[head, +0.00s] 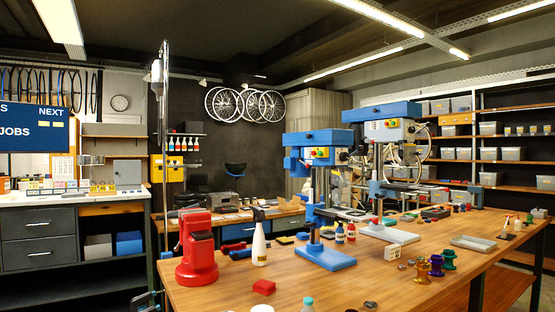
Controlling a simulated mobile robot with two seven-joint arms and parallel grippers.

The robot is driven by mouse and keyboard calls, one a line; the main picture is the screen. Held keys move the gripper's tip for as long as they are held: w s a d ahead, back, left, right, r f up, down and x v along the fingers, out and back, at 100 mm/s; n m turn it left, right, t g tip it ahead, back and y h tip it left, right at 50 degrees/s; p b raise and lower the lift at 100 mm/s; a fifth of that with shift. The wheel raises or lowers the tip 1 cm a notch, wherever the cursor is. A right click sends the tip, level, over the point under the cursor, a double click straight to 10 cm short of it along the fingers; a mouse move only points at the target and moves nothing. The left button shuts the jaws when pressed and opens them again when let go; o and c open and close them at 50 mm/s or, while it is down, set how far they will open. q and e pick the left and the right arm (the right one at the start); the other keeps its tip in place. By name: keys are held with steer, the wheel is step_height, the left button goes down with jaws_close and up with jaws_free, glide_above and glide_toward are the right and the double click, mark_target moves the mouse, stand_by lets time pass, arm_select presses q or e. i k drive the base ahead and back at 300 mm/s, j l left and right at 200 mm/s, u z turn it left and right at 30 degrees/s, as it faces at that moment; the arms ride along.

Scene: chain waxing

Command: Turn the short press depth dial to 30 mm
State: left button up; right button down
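Two drill presses stand on the wooden workbench (235,288). The nearer one looks like the shorter press. Both have small coloured buttons on a yellow panel. The depth dial and its marks are too small to make out. Neither of my grippers is in view.
Small bottles (340,233) are beside the nearer press. Coloured spools (436,266) and a grey tray (472,243) are at right. Bare wood lies at front centre.

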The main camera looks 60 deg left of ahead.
mark_target(343, 156)
steer(key=i+u, duration=0.1)
steer(key=u, duration=2.15)
steer(key=l+u, duration=0.95)
steer(key=l, duration=0.3)
steer(key=k+l+u, duration=0.2)
steer(key=l, duration=0.3)
steer(key=k+l, duration=0.1)
steer(key=l, duration=0.8)
steer(key=k+u, duration=0.05)
